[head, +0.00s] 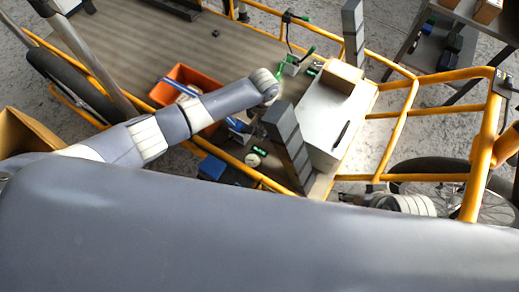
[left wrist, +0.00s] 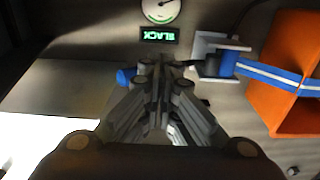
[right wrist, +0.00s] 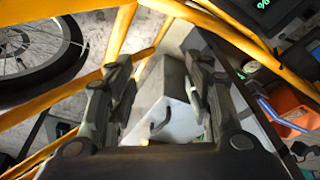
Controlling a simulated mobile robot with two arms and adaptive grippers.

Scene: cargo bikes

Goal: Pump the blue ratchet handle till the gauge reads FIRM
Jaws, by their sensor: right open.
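The blue ratchet handle (left wrist: 125,76) shows as a blue end just left of my left fingertips in the left wrist view; the rest is hidden behind them. My left gripper (left wrist: 160,72) has its fingers close together and looks shut on the handle. The ratchet's blue drum (left wrist: 220,65) with a blue-and-white strap is right of it. The round gauge (left wrist: 161,10) is above, and the green display (left wrist: 158,35) reads SLACK, upside down. In the head view the gauge (head: 252,159) is small. My right gripper (right wrist: 158,78) is open and empty, above the grey box's side.
An orange crate (head: 184,75) stands on the cargo deck (head: 140,40), with the strap across it. A pale grey box (head: 322,125) with a dark handle, a tall dark post (head: 288,145) and yellow frame rails (head: 400,118) stand close by. A bike wheel (right wrist: 35,50) is near the right gripper.

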